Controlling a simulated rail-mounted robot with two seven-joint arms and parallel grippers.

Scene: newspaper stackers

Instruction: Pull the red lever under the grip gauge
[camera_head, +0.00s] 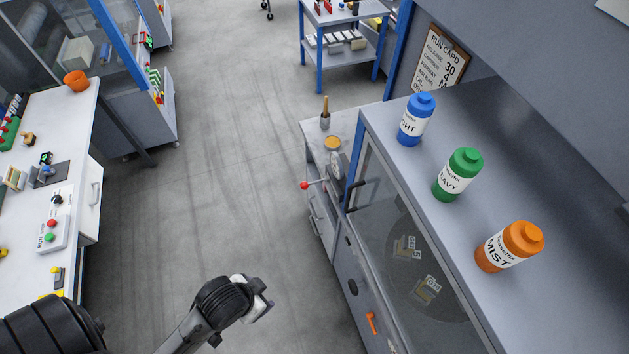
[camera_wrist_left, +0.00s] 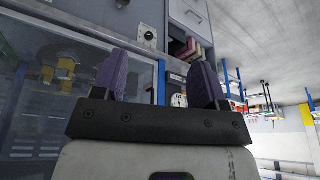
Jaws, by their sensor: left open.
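The red lever (camera_head: 304,185) is a red ball knob on a thin rod, sticking out left from the far end of the grey machine in the head view. A dial that looks like the grip gauge (camera_head: 336,161) sits beside and above the rod; the wrist view shows a white dial (camera_wrist_left: 179,100) between the fingers. I cannot make out the red knob in the wrist view. My left gripper (camera_head: 262,301) is over the aisle floor, nearer than the lever and well apart from it. Its purple fingers (camera_wrist_left: 161,68) are open and empty. My right gripper is out of view.
The grey machine has a glass front (camera_head: 402,240) and an orange handle (camera_head: 372,323). Blue (camera_head: 415,120), green (camera_head: 457,175) and orange (camera_head: 508,247) bottles stand on top. A white workbench (camera_head: 85,135) lines the left. The aisle floor (camera_head: 225,190) between is clear.

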